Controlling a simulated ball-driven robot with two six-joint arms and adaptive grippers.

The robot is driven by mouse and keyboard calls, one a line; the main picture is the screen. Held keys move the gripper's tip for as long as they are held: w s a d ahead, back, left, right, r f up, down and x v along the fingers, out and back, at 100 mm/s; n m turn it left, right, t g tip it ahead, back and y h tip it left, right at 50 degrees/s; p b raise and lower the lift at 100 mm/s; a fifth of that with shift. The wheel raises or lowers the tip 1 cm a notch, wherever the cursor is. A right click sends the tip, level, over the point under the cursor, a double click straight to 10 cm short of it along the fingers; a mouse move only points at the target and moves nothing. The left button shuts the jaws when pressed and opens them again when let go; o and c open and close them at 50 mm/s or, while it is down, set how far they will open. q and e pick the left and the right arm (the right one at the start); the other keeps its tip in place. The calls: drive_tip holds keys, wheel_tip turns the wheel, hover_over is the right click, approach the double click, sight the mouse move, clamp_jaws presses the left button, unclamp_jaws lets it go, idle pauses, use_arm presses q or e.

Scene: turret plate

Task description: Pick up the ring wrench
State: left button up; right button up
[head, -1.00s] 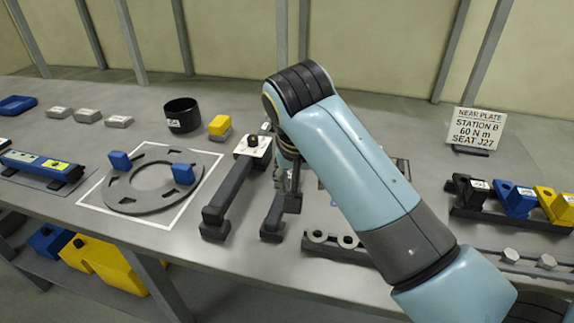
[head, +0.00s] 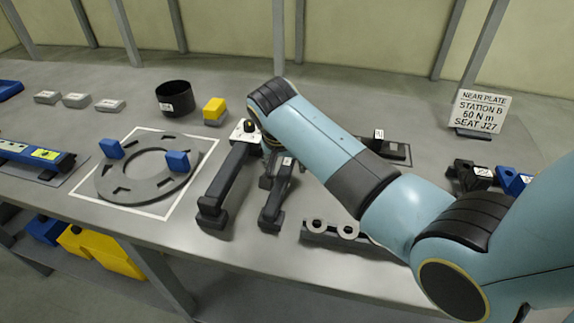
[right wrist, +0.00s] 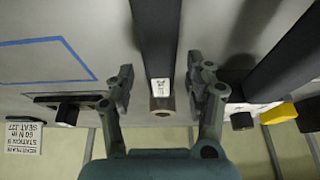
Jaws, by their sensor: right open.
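The ring wrench, as far as I can tell, is the dark bar-shaped tool (head: 272,206) with a white label near its far end, lying on the bench. In the right wrist view its dark shaft (right wrist: 155,35) runs between my fingers, with the label and a brownish round end beyond. My right gripper (head: 270,170) is over the label end, partly hidden by its own arm. In the right wrist view the gripper (right wrist: 160,72) is open, one finger on each side of the tool, with visible gaps. My left gripper is not in view.
A longer dark tool (head: 223,188) lies close to the left. A grey slotted ring plate (head: 112,186) with blue blocks is farther left. A black cup (head: 175,98) and yellow block (head: 214,108) stand behind. A rack with pale rings (head: 316,229) is at the front right.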

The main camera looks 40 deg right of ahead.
drive_tip(key=shift+f, duration=0.4)
idle(0.6)
clamp_jaws()
drive_tip(key=shift+w, duration=0.1)
